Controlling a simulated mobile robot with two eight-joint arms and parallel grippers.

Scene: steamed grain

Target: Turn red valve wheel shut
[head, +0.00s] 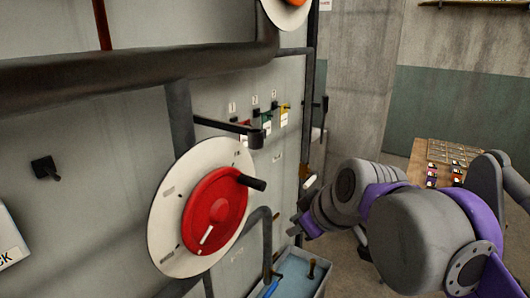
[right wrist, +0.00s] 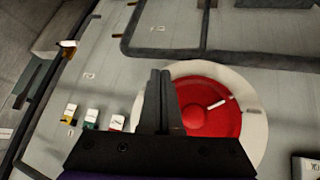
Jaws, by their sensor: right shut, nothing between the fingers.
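The red valve wheel (head: 214,208) sits on a round white plate (head: 165,235) on the grey panel in the head view. A black handle (head: 251,182) sticks out from its upper right, and a white mark lies on its lower part. In the right wrist view the red wheel (right wrist: 212,112) is behind and right of the fingers. My right gripper (right wrist: 158,85) is shut and empty, its fingers side by side in front of the wheel's left part. In the head view the right gripper (head: 303,225) is right of the wheel, apart from it. My left gripper is out of view.
A thick dark pipe (head: 130,75) crosses the panel above the wheel, and a black bracket arm (head: 225,125) juts out near its top. Small coloured tags (head: 267,122) hang at the upper right. A blue-grey bin (head: 300,272) stands below right. A wooden table (head: 421,158) is farther right.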

